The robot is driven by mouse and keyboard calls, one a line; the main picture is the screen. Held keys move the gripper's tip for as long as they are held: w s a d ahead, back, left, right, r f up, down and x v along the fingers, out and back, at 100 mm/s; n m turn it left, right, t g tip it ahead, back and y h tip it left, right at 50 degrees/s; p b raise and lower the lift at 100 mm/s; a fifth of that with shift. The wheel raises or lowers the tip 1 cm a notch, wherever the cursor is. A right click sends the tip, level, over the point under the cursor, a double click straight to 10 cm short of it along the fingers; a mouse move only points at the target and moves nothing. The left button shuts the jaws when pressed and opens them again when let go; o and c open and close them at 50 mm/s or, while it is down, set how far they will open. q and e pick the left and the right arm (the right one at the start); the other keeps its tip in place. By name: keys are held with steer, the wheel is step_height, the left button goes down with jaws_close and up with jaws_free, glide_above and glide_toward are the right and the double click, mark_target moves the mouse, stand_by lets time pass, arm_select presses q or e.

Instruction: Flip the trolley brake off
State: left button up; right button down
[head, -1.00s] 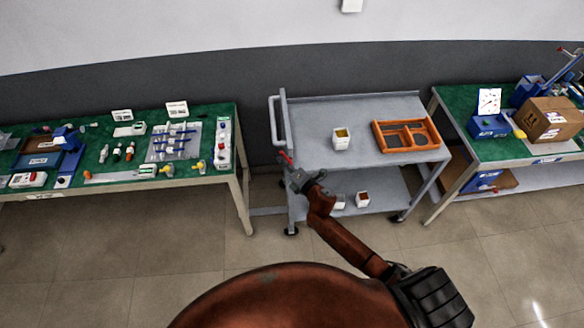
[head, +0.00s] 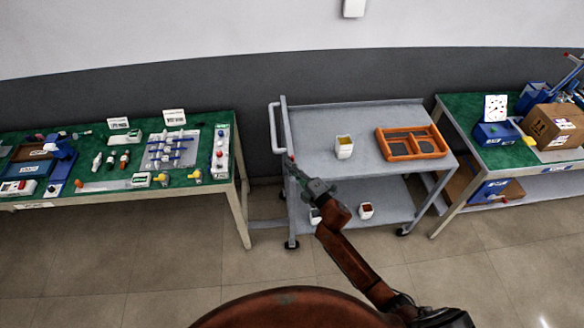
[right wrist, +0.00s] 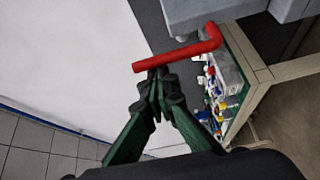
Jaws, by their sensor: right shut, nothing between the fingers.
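The grey trolley (head: 375,113) stands between two green-topped benches. Its red brake lever (right wrist: 185,49) is a bent rod in the right wrist view, attached at the trolley's grey edge (right wrist: 205,14). In the head view only a small bit of red (head: 292,158) shows at the trolley's left side, below the push handle. My right gripper (right wrist: 156,80) is shut and empty, its dark fingertips close to the lever's free end. I cannot tell whether they touch. In the head view my right gripper (head: 298,172) is at the trolley's left front corner. My left gripper is out of view.
The trolley carries a white container (head: 344,152) and an orange tray (head: 437,147), with small white cups (head: 366,212) below. The left bench (head: 100,200) and right bench (head: 510,160) hold parts and boxes. The floor in front is clear.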

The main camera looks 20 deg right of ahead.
steer(key=shift+d, duration=0.1)
steer(key=a, duration=0.5)
steer(key=v, duration=1)
steer(key=shift+d, duration=0.4)
steer(key=shift+s, duration=0.1)
